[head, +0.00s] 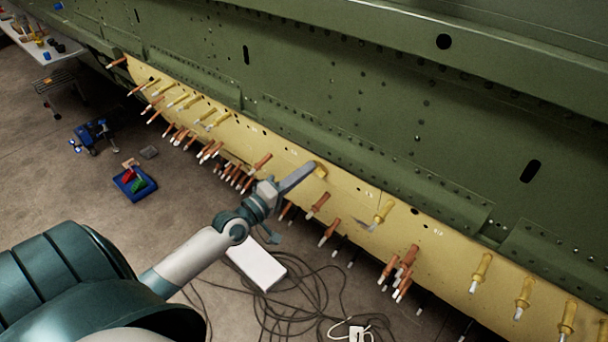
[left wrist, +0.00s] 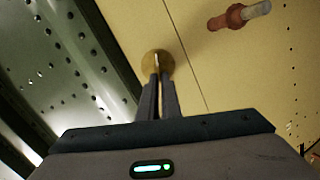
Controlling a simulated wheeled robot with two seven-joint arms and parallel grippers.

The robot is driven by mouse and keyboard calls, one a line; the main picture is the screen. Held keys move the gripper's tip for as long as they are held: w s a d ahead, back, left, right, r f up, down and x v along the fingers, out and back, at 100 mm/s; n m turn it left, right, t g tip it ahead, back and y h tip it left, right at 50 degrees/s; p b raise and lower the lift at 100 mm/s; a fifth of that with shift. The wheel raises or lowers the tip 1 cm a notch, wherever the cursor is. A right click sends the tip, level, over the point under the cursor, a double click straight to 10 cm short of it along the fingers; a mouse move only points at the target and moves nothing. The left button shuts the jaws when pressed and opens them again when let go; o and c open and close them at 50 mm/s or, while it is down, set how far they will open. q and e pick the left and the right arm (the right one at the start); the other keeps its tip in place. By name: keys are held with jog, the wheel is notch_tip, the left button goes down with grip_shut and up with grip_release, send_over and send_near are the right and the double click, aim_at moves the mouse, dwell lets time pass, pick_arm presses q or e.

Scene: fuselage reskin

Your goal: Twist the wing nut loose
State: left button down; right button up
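The wing nut (left wrist: 150,62) is a round brass-coloured piece with a thin upright wing, set on the yellow skin panel (left wrist: 215,75). In the head view it shows as a small gold piece (head: 321,170) at the tip of my left gripper (head: 311,174). In the left wrist view my left gripper's (left wrist: 158,82) two dark fingers are close together, one on each side of the wing, with the wing between their tips. The fingers hide the lower part of the nut. My right gripper is in neither view.
Copper-coloured fasteners (head: 318,205) and gold ones (head: 482,272) stick out along the panel; one copper fastener (left wrist: 240,15) is near the nut. Green fuselage structure (head: 400,110) rises behind. On the floor lie cables (head: 300,315), a white box (head: 256,265) and a blue bin (head: 133,184).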

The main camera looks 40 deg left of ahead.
pick_arm(q)
jog(key=n+b, duration=0.1)
jog(key=f+n, duration=0.1)
jog(key=n, duration=0.1)
jog(key=shift+d+b, duration=0.1)
jog(key=shift+b, duration=0.25)
jog(key=shift+r, duration=0.1)
jog(key=c, duration=1.9)
grip_release()
jog(key=shift+w, duration=0.1)
jog(key=shift+w+d, duration=0.1)
jog(key=shift+d, duration=0.05)
jog(key=shift+s+a, duration=0.2)
